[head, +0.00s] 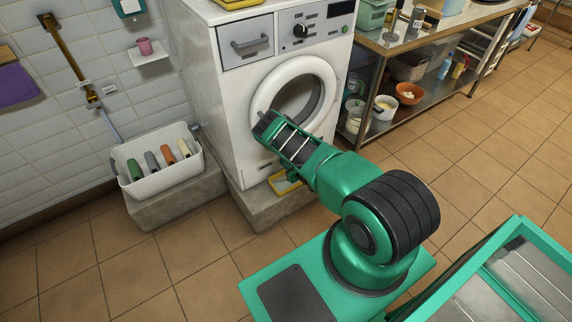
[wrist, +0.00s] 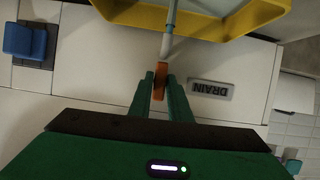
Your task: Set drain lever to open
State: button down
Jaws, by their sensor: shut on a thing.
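In the wrist view, which is upside down, the small orange drain lever (wrist: 159,80) sits between the two green fingers of my gripper (wrist: 161,84). The fingers are closed on it. A pale grey pipe (wrist: 168,38) runs from the lever towards a yellow tray (wrist: 262,12). In the head view the washing machine (head: 232,105) stands ahead, and my arm reaches to its lower front. The lever and my fingertips are hidden there behind the arm.
A blue part (wrist: 25,40) on a dark plate is at the left of the wrist view. In the head view, the yellow tray (head: 285,185) lies below the machine door. A white bin (head: 165,182) with several coloured handles stands left, a steel shelf unit (head: 450,45) right.

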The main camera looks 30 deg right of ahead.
jog(key=shift+s+f, duration=0.1)
jog(key=shift+f, duration=0.05)
dwell(0.4)
jog(key=c, duration=1.8)
grip_release()
jog(key=shift+o, duration=0.4)
jog(key=v, duration=1)
jog(key=shift+s+d, duration=0.2)
jog(key=shift+s, duration=0.1)
